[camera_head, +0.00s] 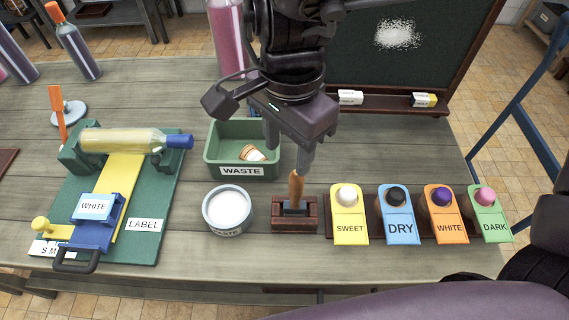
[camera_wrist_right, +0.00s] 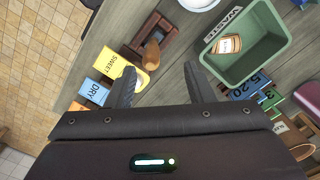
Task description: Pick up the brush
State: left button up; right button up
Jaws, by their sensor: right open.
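The brush (camera_head: 296,187) stands upright in a small dark red-brown holder (camera_head: 281,224) at the front middle of the table. Its orange-brown handle points up, and its lower end is hidden in the holder. My right gripper (camera_head: 288,152) is open and empty, pointing down just above and behind the handle. In the right wrist view, the brush handle (camera_wrist_right: 152,54) shows beyond the open fingers (camera_wrist_right: 160,84), with the holder (camera_wrist_right: 153,30) beyond it. I see no contact between fingers and handle. My left gripper is out of view.
A green WASTE bin (camera_head: 242,171) stands behind left, and a white-filled pot (camera_head: 228,209) left of the holder. Several coloured tags with stoppers, including SWEET (camera_head: 349,229), stand to the right. The bottle labelling stand (camera_head: 150,220) is at left, a chalkboard (camera_head: 420,50) behind right.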

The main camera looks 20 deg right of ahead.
aim_at(297, 178)
jog(key=shift+d+f, duration=0.2)
jog(key=shift+d, duration=0.2)
jog(key=shift+f, duration=0.35)
jog(key=shift+s+f, duration=0.35)
jog(key=shift+f, duration=0.5)
jog(key=f, duration=0.3)
jog(key=shift+s+d+f+p, duration=0.1)
jog(key=shift+d+f+p, duration=0.2)
jog(key=shift+f+p, duration=0.1)
jog(key=shift+f, duration=0.45)
grip_shut()
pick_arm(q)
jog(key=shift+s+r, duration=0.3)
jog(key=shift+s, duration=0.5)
